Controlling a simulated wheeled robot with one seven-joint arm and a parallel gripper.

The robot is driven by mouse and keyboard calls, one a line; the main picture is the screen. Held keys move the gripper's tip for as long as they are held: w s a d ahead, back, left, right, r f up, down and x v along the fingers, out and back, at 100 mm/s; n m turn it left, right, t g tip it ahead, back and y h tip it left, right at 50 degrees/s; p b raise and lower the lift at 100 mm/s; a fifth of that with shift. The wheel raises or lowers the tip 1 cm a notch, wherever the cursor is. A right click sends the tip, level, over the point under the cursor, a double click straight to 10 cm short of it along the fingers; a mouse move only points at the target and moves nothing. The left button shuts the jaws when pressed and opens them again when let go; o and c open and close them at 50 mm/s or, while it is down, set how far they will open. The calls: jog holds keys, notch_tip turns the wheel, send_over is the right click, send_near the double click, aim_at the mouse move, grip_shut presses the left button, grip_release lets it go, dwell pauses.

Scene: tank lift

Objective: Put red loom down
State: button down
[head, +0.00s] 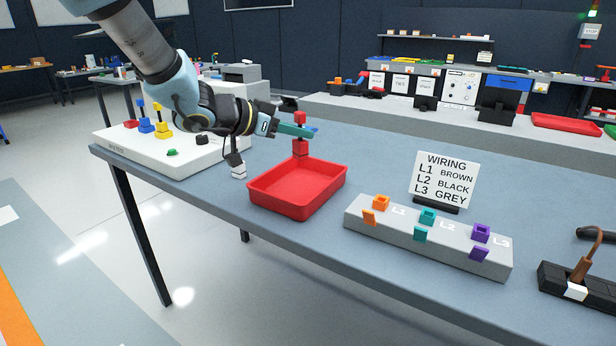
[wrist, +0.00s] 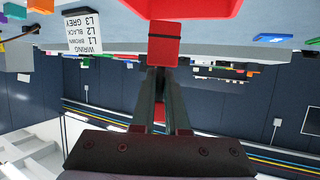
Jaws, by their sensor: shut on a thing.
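The red loom (head: 300,148) is a red block with a smaller red piece above, held upright in my gripper (head: 301,131). My gripper is shut on it, with the fingers reaching in from the left. In the wrist view the red block (wrist: 163,48) sits between the fingertips (wrist: 163,66). In the head view the block shows just above the far rim of the red tray (head: 262,198). I cannot tell if it hangs over the tray or behind it.
A white panel (head: 190,165) with yellow and blue pieces stands at left. A white block (head: 238,171) with a black cable is under my arm. A grey terminal block (head: 425,240), a wiring sign (head: 444,180) and a black holder with a brown cable (head: 583,268) are at right.

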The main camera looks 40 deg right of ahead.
notch_tip(320, 180, down, 8)
dwell(0.4)
jog(key=c, duration=0.9)
grip_release()
jog(key=shift+f, duration=0.1)
jog(key=shift+a, duration=0.15)
jog(key=v, duration=1.1)
jog(key=shift+a+r+b, duration=0.3)
jog(key=shift+b, duration=0.1)
